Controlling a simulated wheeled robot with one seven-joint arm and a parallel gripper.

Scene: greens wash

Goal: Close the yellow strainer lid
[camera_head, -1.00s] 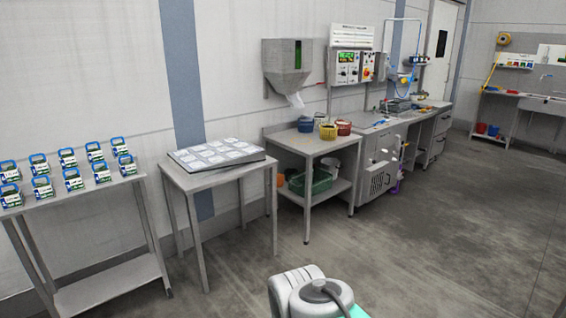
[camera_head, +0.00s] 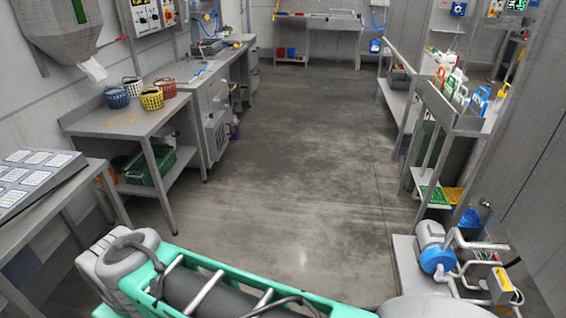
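A yellow basket-like strainer (camera_head: 152,98) stands on a steel table (camera_head: 92,122) at the left, with a blue one (camera_head: 116,97), a white one (camera_head: 132,86) and a red one (camera_head: 165,88) close around it. I cannot make out a lid on the yellow one, or whether one is open or shut. My arm, green and grey, lies across the bottom of the picture, well short of the table. My gripper is not in view.
A green crate (camera_head: 149,166) sits on the lower shelf. A rack with coloured-handled items (camera_head: 452,120) and a pump unit (camera_head: 438,258) stand on the right. The floor (camera_head: 290,150) between is clear.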

